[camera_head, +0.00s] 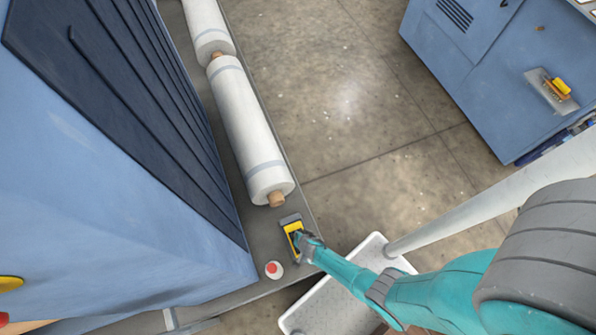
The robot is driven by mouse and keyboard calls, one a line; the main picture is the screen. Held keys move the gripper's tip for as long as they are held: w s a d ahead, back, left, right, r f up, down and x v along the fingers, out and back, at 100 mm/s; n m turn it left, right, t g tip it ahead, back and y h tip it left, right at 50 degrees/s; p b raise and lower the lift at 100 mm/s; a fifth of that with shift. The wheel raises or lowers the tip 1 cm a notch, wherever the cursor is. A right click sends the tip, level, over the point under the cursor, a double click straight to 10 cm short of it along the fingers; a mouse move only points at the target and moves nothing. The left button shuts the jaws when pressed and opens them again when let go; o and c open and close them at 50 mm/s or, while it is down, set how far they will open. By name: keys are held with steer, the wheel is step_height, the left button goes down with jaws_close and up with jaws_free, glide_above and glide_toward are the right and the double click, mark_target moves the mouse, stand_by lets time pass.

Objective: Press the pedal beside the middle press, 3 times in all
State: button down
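A small yellow pedal (291,228) in a dark grey frame sits on the grey ledge beside the large blue press (120,190). It lies just below the near end of a white roll. My gripper (299,239), at the end of my teal arm, is at the pedal's lower right part and covers some of it. I cannot tell whether it touches the pedal or hovers just above it. The fingers are small and partly hidden, so their opening is unclear.
A red-topped white round item (274,270) stands left of my gripper. White rolls (246,125) lie along the grey ledge (232,180). A light grey tray-like surface (330,306) is below my arm. A blue cabinet (470,70) stands at right; open concrete floor (360,110) lies between.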

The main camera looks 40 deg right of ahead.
stand_by(0.7)
steer(key=shift+w+r, duration=0.1)
steer(key=shift+r, duration=0.25)
steer(key=shift+w+d+r, duration=0.1)
steer(key=shift+w+r, duration=0.15)
steer(key=shift+r, duration=0.55)
steer(key=shift+w+d+r, duration=0.1)
steer(key=shift+w+r, duration=0.1)
steer(key=shift+r, duration=0.6)
steer(key=shift+w+d+r, duration=0.1)
steer(key=shift+w+r, duration=0.15)
steer(key=shift+r, duration=0.55)
